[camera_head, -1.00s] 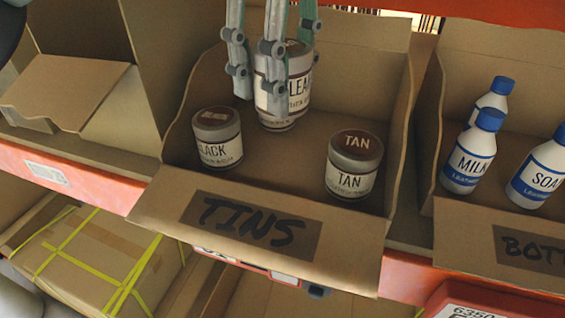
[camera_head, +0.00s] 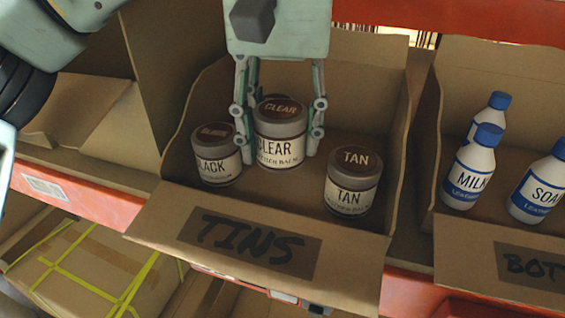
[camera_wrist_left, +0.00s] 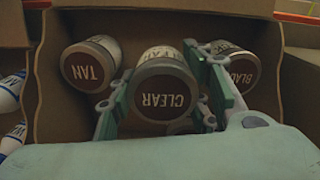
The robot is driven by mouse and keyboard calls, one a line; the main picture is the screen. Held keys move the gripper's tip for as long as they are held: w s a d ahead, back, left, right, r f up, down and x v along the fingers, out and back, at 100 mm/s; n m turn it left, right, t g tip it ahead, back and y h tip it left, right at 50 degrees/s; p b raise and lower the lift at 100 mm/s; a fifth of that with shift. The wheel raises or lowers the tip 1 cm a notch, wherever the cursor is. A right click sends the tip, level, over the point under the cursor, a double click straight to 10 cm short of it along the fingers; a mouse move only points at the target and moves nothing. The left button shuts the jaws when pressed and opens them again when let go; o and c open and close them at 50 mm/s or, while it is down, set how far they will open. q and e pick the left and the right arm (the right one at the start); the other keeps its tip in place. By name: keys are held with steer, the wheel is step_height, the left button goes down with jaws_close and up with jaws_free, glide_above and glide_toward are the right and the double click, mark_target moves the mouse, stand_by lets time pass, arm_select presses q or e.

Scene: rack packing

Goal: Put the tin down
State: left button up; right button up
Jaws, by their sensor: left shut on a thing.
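The tin labelled CLEAR (camera_head: 281,140) stands upright inside the cardboard TINS box (camera_head: 200,262), between and a little behind the other two tins. My left gripper (camera_head: 281,130) comes down from above and is shut on it, one finger on each side. The tin's base looks to be at or close to the box floor; I cannot tell if it touches. The BLACK tin (camera_head: 216,160) stands to its left and the TAN tin (camera_head: 352,182) to its right. The left wrist view shows the CLEAR tin's lid (camera_wrist_left: 163,97) between the fingers. My right gripper is not in view.
A box of white bottles with blue caps (camera_head: 470,170) is to the right on the same shelf (camera_head: 75,200). The left finger is very near the BLACK tin. There is free box floor in front of the CLEAR tin.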

mark_target(283, 109)
arm_select(q)
step_height(283, 109, down, 4)
steer(key=shift+s+r+p, duration=0.1)
steer(key=shift+p, duration=0.45)
steer(key=shift+f, duration=0.4)
steer(key=shift+f, duration=0.2)
steer(key=o, duration=1)
steer(key=shift+c, duration=0.2)
steer(key=shift+r, duration=0.1)
step_height(283, 109, up, 12)
steer(key=shift+r, duration=0.15)
